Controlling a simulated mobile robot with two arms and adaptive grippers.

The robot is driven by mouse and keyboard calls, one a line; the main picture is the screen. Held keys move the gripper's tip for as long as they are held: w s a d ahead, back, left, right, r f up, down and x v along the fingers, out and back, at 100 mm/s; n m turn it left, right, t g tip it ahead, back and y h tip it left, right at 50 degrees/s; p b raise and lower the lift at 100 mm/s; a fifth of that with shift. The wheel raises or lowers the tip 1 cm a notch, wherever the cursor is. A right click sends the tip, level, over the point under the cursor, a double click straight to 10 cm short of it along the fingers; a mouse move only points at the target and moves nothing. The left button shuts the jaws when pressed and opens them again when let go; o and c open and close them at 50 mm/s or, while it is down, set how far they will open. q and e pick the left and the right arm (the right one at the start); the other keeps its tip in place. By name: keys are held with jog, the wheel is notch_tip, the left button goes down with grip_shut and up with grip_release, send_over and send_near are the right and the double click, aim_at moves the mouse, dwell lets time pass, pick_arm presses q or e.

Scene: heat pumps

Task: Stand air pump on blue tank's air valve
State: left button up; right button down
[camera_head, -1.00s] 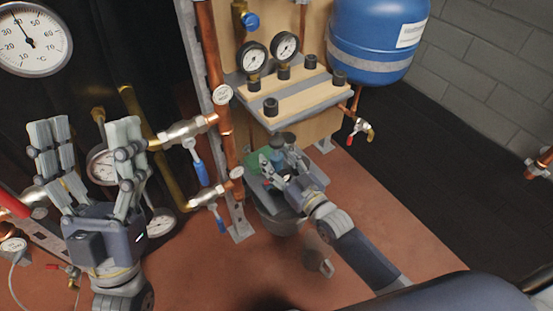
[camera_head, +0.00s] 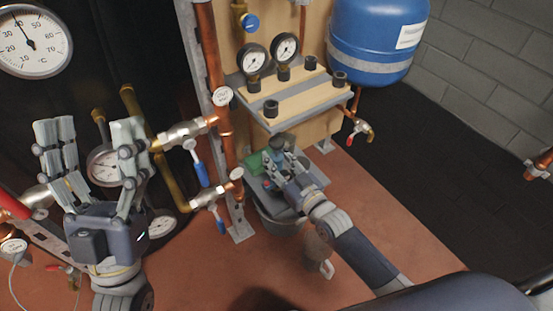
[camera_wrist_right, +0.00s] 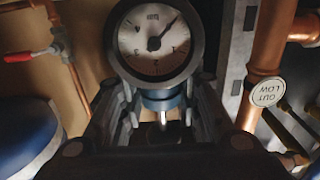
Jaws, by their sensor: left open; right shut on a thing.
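The blue tank (camera_head: 378,38) with a pale band hangs at the upper right in the head view. Its blue side also shows at the left in the right wrist view (camera_wrist_right: 22,140). I cannot make out its air valve. My right gripper (camera_head: 274,157) is below the gauge shelf, over a grey tray. My left gripper (camera_head: 92,150) is open and empty at the left, fingers pointing up.
A gauge shelf (camera_head: 300,98) with black knobs and two gauges stands above my right gripper. Copper pipes and blue-handled valves (camera_head: 200,174) lie between my grippers. The grey tray (camera_head: 262,195) holds a green item. Dark floor at the right is clear.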

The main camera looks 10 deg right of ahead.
aim_at(278, 154)
jog(key=shift+r+p, duration=0.45)
jog(key=shift+r, duration=0.15)
jog(key=shift+r+p, duration=0.45)
jog(key=shift+p, duration=0.05)
jog(key=shift+r, duration=0.2)
jog(key=shift+r+p, duration=0.15)
jog(key=shift+p, duration=0.25)
pick_arm(q)
jog(key=w+f+g+y, duration=0.2)
jog(key=w+f+g, duration=0.5)
jog(key=f, duration=0.3)
jog(key=shift+w+d+y, duration=0.25)
jog(key=shift+w+y, duration=0.1)
jog(key=shift+y, duration=0.05)
pick_arm(e)
jog(key=shift+r, duration=0.1)
